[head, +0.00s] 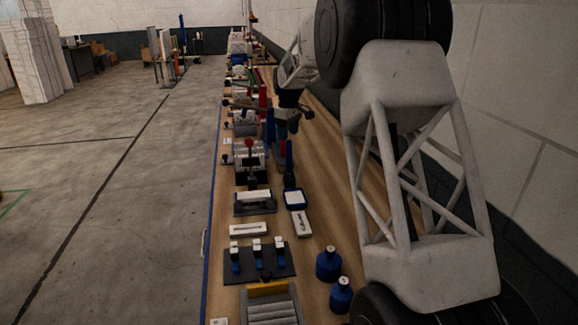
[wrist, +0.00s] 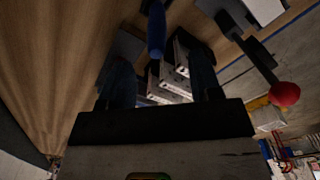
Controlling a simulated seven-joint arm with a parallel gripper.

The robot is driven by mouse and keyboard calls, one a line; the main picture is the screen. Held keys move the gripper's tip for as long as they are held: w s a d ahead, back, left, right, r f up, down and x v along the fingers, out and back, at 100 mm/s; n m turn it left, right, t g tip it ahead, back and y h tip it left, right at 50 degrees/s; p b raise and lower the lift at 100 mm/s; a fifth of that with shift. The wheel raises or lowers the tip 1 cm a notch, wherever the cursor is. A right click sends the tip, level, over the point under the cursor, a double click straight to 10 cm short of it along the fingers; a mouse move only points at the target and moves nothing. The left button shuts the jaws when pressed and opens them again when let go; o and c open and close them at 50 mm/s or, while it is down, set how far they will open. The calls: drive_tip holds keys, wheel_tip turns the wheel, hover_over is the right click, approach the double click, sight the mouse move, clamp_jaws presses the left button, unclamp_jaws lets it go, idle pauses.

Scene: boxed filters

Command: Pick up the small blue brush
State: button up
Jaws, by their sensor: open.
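In the wrist view a blue rounded handle (wrist: 156,30) stands out ahead of my gripper (wrist: 162,68), between the lines of its two dark fingers. It looks like the small blue brush, but its bristles cannot be made out. The fingers are apart, and I see nothing held between them. In the head view my gripper (head: 288,112) hangs small and dark over the far part of the bench. Upright blue pieces (head: 289,158) show close below it; I cannot tell which, if any, is the brush.
The long wooden bench (head: 312,215) is crowded with fixtures. A red-knobbed lever (wrist: 285,94) is at the right in the wrist view. The wall runs along the right.

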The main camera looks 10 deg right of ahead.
drive_tip(key=shift+f, duration=0.7)
drive_tip(key=shift+f, duration=0.15)
hover_over(289, 163)
drive_tip(key=w, duration=0.1)
drive_tip(key=shift+w+d+f, duration=0.1)
drive_tip(key=shift+w+f, duration=0.05)
drive_tip(key=shift+f, duration=2.3)
drive_tip(key=shift+c, duration=0.5)
drive_tip(key=c, duration=0.9)
